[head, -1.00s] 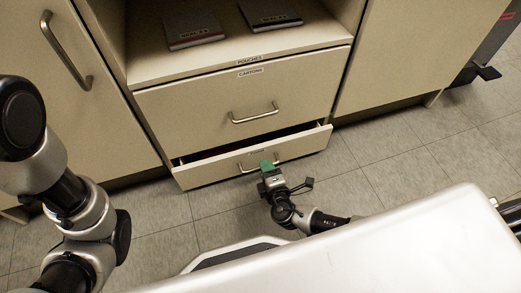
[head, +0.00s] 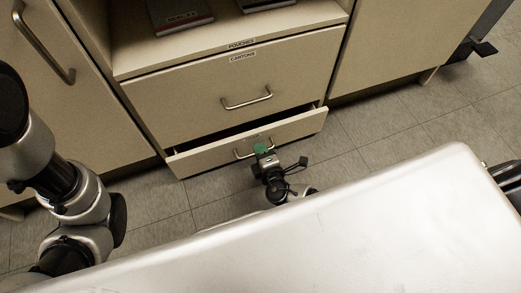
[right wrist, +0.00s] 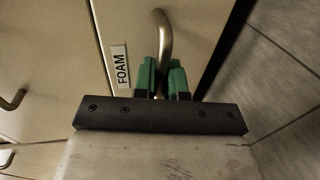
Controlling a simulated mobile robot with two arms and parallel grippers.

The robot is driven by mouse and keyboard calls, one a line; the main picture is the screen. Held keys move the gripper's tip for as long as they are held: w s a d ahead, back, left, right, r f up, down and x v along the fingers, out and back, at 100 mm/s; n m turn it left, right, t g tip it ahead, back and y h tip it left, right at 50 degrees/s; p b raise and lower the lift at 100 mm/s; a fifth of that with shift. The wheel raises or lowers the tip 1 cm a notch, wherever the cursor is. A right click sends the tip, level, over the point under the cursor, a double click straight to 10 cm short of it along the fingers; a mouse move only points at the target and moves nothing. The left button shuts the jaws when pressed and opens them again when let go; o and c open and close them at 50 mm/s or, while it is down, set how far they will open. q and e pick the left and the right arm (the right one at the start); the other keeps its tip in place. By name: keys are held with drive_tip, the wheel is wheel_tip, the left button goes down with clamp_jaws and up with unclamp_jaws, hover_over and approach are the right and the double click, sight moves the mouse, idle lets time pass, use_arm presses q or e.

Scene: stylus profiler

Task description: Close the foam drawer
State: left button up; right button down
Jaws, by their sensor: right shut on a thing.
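The foam drawer (head: 200,161) is the lowest drawer of the cabinet in the head view, pulled partly out with a dark gap above its front. Its front and FOAM label (right wrist: 120,67) show in the right wrist view. My right gripper (head: 261,149) is at the drawer's metal handle (right wrist: 163,35). Its green fingers (right wrist: 161,78) lie on both sides of the handle bar and are shut on it. The drawer's inside is too dark to make out. My left arm shows at the left of the head view, but its gripper is out of the picture.
The cartons drawer (head: 215,88) above is shut. Boxes lie on the open shelf (head: 225,48) over it. Cabinet doors (head: 385,45) flank the drawers. Tiled floor (head: 400,140) is clear to the right of the drawer.

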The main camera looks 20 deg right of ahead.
sight(256, 142)
drive_tip(key=x, duration=0.1)
drive_tip(key=b+x, duration=0.2)
drive_tip(key=x, duration=0.1)
drive_tip(key=shift+w+r, duration=0.2)
drive_tip(key=shift+r, duration=0.1)
drive_tip(key=shift+d+r, duration=0.15)
drive_tip(key=c, duration=1.2)
unclamp_jaws()
drive_tip(key=shift+w, duration=0.1)
